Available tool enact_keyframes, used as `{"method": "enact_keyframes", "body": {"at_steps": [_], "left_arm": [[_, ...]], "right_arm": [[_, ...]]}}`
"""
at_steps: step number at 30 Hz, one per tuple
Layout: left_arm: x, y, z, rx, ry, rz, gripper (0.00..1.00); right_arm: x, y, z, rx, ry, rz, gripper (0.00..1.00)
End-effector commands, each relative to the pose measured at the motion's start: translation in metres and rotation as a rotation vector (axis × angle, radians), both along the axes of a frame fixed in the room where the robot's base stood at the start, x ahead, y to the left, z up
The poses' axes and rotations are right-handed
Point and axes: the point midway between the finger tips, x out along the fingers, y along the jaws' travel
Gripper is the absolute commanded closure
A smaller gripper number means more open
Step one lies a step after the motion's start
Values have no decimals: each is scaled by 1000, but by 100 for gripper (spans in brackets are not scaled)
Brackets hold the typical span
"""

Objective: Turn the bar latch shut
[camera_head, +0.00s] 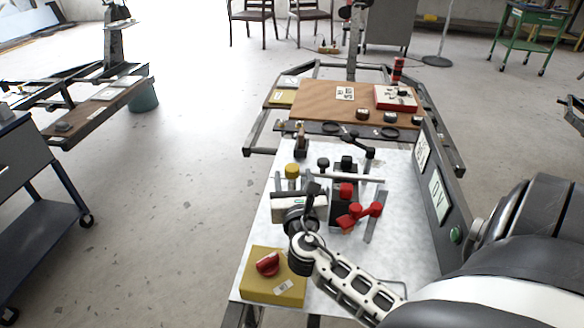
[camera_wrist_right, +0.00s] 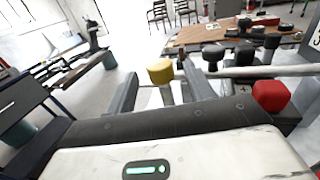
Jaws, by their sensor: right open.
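A pale metal bar (camera_head: 345,177) lies across the light board, with black knobs (camera_head: 323,163) beside it; the bar also shows in the right wrist view (camera_wrist_right: 265,71). I cannot tell for certain which part is the bar latch. A yellow knob (camera_head: 292,170) stands near the bar's left end. My right gripper (camera_head: 301,191) is open over the board's left side, just in front of this knob. In the right wrist view the yellow knob (camera_wrist_right: 160,71) shows between the spread fingers, with nothing gripped. My left gripper is out of view.
A red block (camera_head: 346,190) and a red handle (camera_head: 360,214) stand right of my gripper. A yellow box (camera_head: 272,280) with a red knob sits at the near left. A dark upright panel (camera_head: 436,197) borders the board's right side. A wooden board (camera_head: 320,100) lies behind.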

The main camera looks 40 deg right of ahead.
Motion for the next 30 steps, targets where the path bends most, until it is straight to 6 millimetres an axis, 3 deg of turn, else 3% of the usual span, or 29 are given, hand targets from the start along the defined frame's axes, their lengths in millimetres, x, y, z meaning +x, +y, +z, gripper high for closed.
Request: {"method": "enact_keyframes", "body": {"at_steps": [7, 18, 19, 23, 24, 30], "left_arm": [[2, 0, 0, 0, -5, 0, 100], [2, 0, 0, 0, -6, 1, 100], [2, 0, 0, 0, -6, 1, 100], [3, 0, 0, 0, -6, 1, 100], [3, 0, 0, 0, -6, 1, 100], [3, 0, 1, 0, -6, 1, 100]], "right_arm": [[26, -19, 0, 1, -1, 0, 47], [31, -23, 0, 1, 0, 0, 47], [31, -23, 0, 1, 0, 0, 50], [31, -23, 0, 1, 0, 0, 86], [31, -23, 0, 1, 0, 0, 91], [31, -23, 0, 1, 0, -7, 91]]}}
